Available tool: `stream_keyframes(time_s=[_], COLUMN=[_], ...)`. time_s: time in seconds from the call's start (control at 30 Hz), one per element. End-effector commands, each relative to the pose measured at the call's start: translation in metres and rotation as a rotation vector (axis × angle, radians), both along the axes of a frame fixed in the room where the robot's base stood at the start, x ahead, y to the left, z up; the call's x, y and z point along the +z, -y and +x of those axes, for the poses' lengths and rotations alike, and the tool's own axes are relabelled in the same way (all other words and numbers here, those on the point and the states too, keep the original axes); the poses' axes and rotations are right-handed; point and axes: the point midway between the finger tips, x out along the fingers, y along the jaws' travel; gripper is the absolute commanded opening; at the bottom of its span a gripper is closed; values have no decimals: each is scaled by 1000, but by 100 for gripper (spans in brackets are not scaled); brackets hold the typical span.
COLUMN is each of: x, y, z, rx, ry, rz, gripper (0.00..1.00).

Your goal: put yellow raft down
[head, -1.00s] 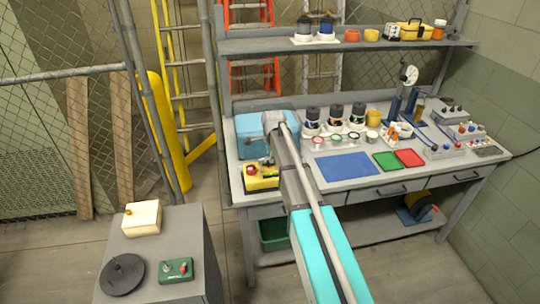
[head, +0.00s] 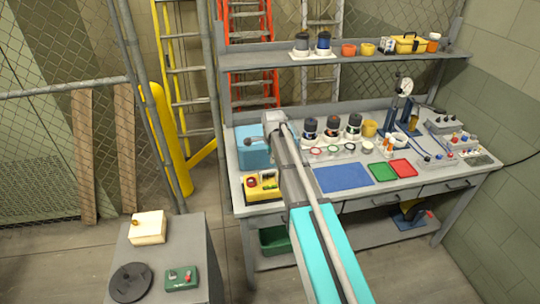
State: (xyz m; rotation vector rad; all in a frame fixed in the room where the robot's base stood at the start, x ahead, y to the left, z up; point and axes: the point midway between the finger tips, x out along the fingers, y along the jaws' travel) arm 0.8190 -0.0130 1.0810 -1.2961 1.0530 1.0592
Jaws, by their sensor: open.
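I cannot make out a yellow raft in the head view. My grey and teal arm reaches from the bottom edge up to the left part of the workbench (head: 403,203). Its far end covers part of a light blue tank (head: 253,150), so the inside of the tank cannot be judged. My gripper is hidden behind the arm's end, and I cannot see what is between its fingers. A yellow box with a red button (head: 263,187) sits at the bench's front left, just left of my arm.
A blue mat (head: 343,178), a green tray (head: 382,172) and a red tray (head: 403,168) lie right of my arm. Several dark-topped jars stand behind them. A grey cabinet (head: 205,240) at lower left carries a cream box (head: 148,227), a black disc (head: 130,283) and a green switch box (head: 181,279).

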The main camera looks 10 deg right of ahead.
Motion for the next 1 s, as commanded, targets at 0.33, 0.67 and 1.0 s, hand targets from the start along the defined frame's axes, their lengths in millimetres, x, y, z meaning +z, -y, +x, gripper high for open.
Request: stream_keyframes(time_s=[0.33, 0.67, 1.0], x=[19, 19, 19], y=[0, 0, 1], z=[-4, -4, -4], rx=[0, -1, 0], ry=[0, 0, 0], rz=[0, 0, 0], gripper=[49, 49, 49])
